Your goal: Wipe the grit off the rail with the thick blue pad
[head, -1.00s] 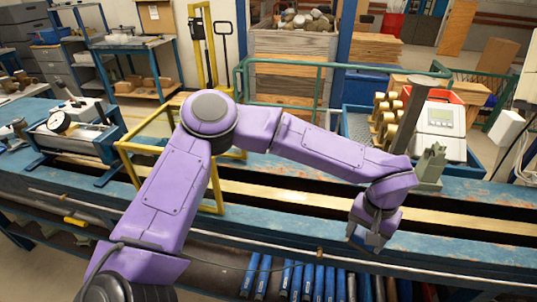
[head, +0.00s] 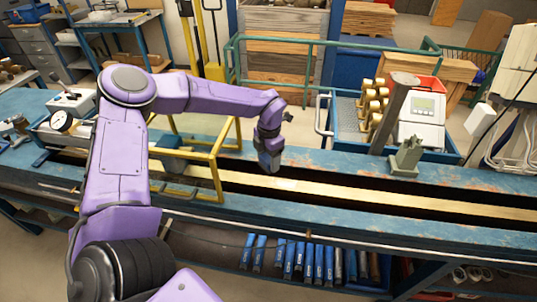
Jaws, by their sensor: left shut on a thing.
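The rail (head: 400,197) is a long brass-coloured strip running left to right along the blue bench. My left gripper (head: 269,166) points down over the rail near mid-picture, just right of the yellow frame. It is shut on a small grey-blue block, which looks like the blue pad; the fingers hide most of it. I cannot tell whether the block touches the rail. A small pale patch shows on the rail just right of the gripper; I cannot make out separate grit. My right gripper is not in view.
A yellow tubular frame (head: 216,178) stands over the rail left of the gripper. A grey-green fixture (head: 405,160) stands behind the rail at right. A blue tray (head: 345,140) holds brass fittings and a white meter (head: 421,123). The rail between gripper and fixture is clear.

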